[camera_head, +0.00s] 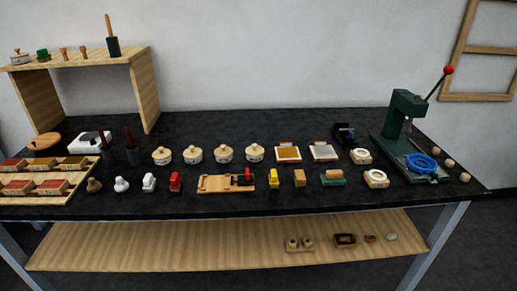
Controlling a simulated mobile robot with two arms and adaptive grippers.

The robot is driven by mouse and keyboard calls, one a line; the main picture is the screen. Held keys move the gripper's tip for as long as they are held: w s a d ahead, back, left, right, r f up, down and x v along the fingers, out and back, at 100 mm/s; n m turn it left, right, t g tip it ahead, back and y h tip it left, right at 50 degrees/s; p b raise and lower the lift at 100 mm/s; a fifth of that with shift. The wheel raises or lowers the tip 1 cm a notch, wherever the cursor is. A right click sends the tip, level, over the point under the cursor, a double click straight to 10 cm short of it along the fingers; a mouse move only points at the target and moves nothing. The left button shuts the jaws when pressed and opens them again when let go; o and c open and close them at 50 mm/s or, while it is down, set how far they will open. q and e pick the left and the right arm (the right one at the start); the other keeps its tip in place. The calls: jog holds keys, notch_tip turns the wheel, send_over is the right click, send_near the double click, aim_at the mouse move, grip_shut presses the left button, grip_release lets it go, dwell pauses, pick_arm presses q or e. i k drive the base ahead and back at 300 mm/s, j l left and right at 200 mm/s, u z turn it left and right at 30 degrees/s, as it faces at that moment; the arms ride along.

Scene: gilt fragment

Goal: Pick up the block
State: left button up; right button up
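A small light-brown wooden block (300,178) stands on the black worktop, right of the middle and close to the front edge. A yellow item (273,178) stands just to its left, apart from it. A green-based piece with a tan top (333,177) lies to its right, also apart. Nothing covers the block from this side. Neither of my grippers shows in the head view.
The black table (340,200) is crowded with lidded pots (224,153), trays (288,152), a wooden board (212,184) and a green lever press (398,125). A wooden riser (145,88) stands at back left. The back middle of the worktop is clear.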

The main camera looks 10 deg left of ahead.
aim_at(53, 186)
jog(key=u, duration=1.8)
jog(key=i, duration=0.05)
